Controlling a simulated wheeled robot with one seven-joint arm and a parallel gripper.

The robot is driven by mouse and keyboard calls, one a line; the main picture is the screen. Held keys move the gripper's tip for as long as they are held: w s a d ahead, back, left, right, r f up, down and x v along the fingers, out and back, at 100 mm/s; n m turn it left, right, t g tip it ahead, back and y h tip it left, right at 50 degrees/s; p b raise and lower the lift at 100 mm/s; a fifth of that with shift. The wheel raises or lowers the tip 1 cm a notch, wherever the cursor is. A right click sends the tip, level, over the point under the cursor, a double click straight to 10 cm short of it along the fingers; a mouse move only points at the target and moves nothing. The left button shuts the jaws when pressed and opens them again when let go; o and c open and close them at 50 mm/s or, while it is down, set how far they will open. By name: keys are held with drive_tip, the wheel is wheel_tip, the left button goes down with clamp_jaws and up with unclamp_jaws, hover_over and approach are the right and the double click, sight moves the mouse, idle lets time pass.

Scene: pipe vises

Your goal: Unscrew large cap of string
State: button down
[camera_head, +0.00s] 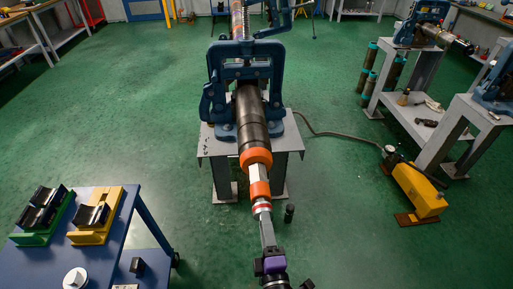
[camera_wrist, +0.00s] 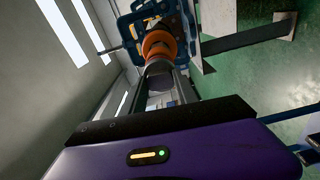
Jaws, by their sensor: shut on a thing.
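The dark pipe string (camera_head: 252,115) lies clamped in a blue vise (camera_head: 243,75) in the head view, its near end pointing toward me. That end carries a wide orange ring (camera_head: 256,160), a bright metal section and a smaller orange piece (camera_head: 260,190). A red-and-white banded end piece (camera_head: 262,207) sits nearest me. My gripper (camera_head: 263,213) is in line with the string and its fingers are shut on this end of it. In the wrist view, my gripper (camera_wrist: 160,72) holds a grey end below an orange ring (camera_wrist: 160,43). The exact contact is partly hidden by the fingers.
A grey stand (camera_head: 215,150) carries the vise. A blue table (camera_head: 100,245) with green and yellow holders stands at the lower left. A yellow pump (camera_head: 415,190) with a hose lies on the floor at right. Another vise bench (camera_head: 410,100) is behind it. Green floor is open at left.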

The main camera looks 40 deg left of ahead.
drive_tip(key=n, duration=1.1)
drive_tip(key=shift+s+a+f+n+h, duration=0.1)
drive_tip(key=shift+s+f+n+h, duration=0.1)
drive_tip(key=shift+s+n+h, duration=0.1)
drive_tip(key=c, duration=1)
unclamp_jaws()
drive_tip(key=shift+w+r, duration=0.1)
drive_tip(key=shift+v, duration=1.1)
